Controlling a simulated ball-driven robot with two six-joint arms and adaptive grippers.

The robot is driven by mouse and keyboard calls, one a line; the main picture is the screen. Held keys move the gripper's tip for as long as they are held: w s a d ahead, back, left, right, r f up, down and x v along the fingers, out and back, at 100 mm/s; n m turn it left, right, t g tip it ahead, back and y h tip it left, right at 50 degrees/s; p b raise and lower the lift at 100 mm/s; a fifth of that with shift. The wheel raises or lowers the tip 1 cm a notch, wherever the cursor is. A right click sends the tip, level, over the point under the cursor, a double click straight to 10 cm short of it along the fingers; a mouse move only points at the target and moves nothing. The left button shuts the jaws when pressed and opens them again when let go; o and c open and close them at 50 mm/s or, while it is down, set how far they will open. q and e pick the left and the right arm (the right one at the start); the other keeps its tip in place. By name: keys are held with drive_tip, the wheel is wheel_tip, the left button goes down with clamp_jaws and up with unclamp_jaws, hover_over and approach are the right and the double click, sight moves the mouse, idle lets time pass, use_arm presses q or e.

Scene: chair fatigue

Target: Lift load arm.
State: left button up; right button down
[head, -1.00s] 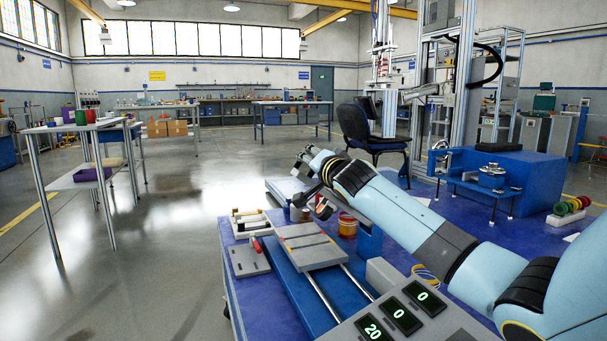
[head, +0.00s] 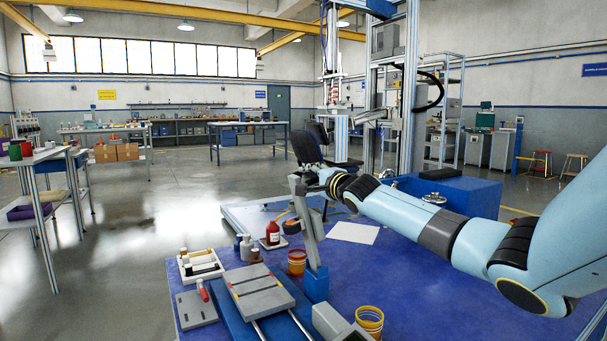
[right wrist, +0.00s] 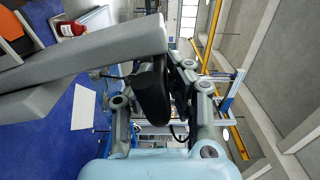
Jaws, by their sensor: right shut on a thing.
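The load arm (head: 311,235) is a grey bar rising steeply from a blue post (head: 315,285) on the bench, leaning slightly left at its top. My right gripper (head: 313,180) is shut on its upper end. In the right wrist view the grey bar (right wrist: 90,62) runs from the left into my right gripper (right wrist: 165,85), whose dark pad touches it. The exact contact is partly hidden by the fingers. My left gripper is not in view.
The blue bench top (head: 420,270) carries a grey plate on rails (head: 262,292), a red bottle (head: 273,233), a white tray of small items (head: 201,266) and orange-yellow cups (head: 297,262). A black chair (head: 306,146) stands behind the gripper.

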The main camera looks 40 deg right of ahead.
drive_tip(key=shift+d, duration=0.2)
idle(0.3)
drive_tip(key=c, duration=1.3)
unclamp_jaws()
drive_tip(key=shift+r, duration=0.1)
drive_tip(key=shift+s, duration=0.2)
drive_tip(key=shift+s+a, duration=0.2)
drive_tip(key=shift+s, duration=0.4)
drive_tip(key=shift+v, duration=3)
